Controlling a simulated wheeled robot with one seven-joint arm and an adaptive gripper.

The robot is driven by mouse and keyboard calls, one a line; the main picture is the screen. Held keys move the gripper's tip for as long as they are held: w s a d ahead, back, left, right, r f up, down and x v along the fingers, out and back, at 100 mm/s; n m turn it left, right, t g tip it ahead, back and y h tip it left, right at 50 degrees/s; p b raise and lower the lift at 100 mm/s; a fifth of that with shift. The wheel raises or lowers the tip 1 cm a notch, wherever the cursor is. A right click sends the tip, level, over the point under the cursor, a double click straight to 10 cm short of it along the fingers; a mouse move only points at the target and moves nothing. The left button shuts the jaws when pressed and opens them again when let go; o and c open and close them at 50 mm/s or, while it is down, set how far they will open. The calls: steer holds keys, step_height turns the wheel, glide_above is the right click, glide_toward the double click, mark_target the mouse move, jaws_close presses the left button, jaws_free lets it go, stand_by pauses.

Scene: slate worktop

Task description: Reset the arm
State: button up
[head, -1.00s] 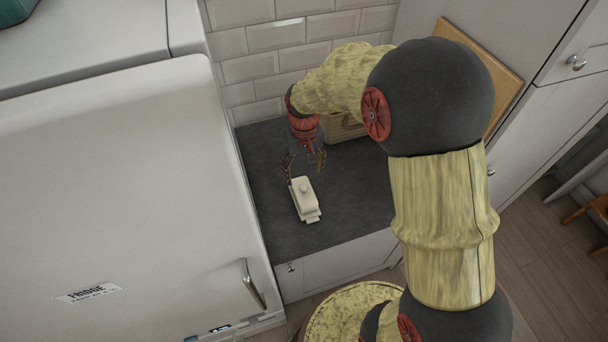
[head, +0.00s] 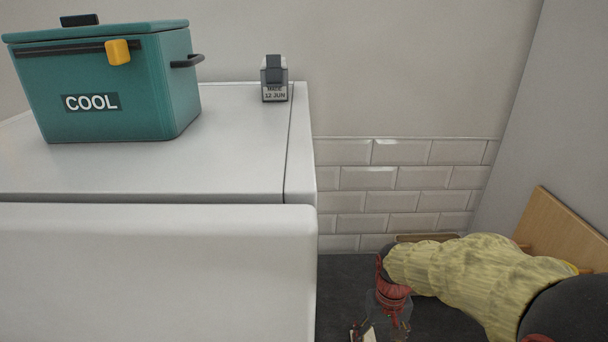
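My gripper (head: 379,332) hangs over the slate worktop (head: 335,295) at the bottom of the head view, pointing down. Its fingers are spread apart and I see nothing held between them; the fingertips are close to the picture's lower edge. A small part of a white dish (head: 369,335) shows at the bottom edge by the fingers. The rest of the dish is out of view, so I cannot tell the exact gap. My arm reaches in from the lower right.
The white fridge (head: 150,270) stands left of the worktop, rising beside my gripper. A teal cool box (head: 120,95) and a small date-marked block (head: 274,80) sit on top. A tiled wall (head: 400,195) is behind. A wooden board (head: 560,230) leans at the right.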

steer(key=s+r+t+b, duration=0.6)
steer(key=s+r+b, duration=0.2)
steer(key=s, duration=0.6)
steer(key=v, duration=0.2)
steer(key=shift+r, duration=0.35)
steer(key=shift+w, duration=0.15)
stand_by(1.0)
